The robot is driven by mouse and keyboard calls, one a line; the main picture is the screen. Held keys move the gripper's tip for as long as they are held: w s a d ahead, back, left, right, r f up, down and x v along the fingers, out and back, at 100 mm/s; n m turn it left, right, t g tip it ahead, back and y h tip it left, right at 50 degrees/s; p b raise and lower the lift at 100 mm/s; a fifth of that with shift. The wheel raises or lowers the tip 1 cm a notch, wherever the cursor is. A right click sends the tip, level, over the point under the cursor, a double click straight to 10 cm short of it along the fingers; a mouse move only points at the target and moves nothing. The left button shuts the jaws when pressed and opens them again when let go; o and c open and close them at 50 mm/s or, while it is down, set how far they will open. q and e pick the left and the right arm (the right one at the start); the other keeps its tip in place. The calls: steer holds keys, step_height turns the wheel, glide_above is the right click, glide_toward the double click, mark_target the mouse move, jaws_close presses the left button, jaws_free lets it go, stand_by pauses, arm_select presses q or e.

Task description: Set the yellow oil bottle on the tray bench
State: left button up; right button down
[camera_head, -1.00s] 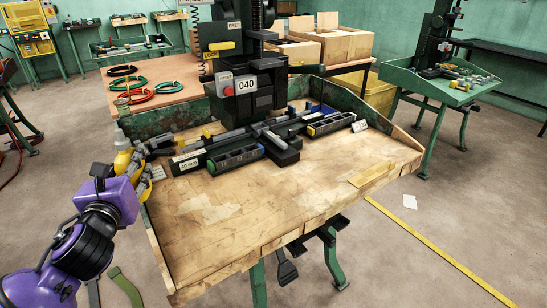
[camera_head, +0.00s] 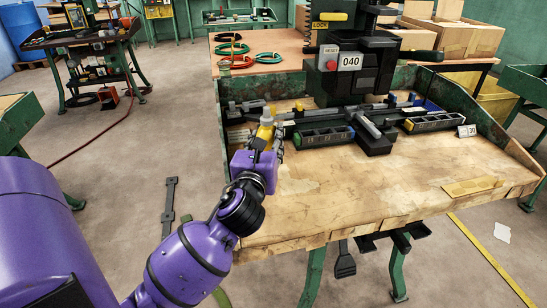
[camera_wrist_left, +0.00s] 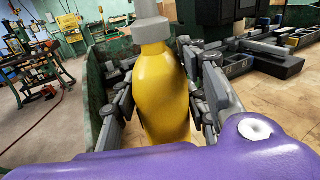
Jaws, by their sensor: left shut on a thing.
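The yellow oil bottle (camera_head: 264,131) is held by my left gripper (camera_head: 267,142), which reaches in over the left side of the press bench's wooden top (camera_head: 370,190). In the left wrist view the bottle (camera_wrist_left: 160,95) fills the middle, upright, with a pale grey cap at the top. The grey fingers (camera_wrist_left: 163,100) close on it from both sides. Its lower end is hidden behind my purple wrist. A green tray-topped bench (camera_head: 238,19) stands at the back. I cannot tell whether this is the tray bench meant. My right gripper is not in view.
A black press marked 040 (camera_head: 352,75) stands on the bench, with dark bins (camera_head: 325,135) at its foot. Green walls edge the bench. Coloured cable loops lie on a table (camera_head: 280,55) behind. A dark workbench (camera_head: 80,38) stands at the left, with open floor before it.

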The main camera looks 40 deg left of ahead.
arm_select(q)
steer(key=shift+w+d+f, duration=0.25)
steer(key=shift+d+f, duration=0.1)
steer(key=shift+f, duration=0.05)
steer(key=shift+w+d+f+b, duration=0.15)
steer(key=shift+f+b, duration=0.15)
steer(key=shift+f, duration=0.65)
steer(key=shift+d+f+b, duration=0.15)
steer(key=shift+f+b, duration=0.15)
steer(key=shift+f, duration=0.65)
steer(key=shift+f, duration=0.15)
steer(key=o, duration=1.5)
steer(key=shift+d, duration=0.1)
steer(key=v, duration=1.2)
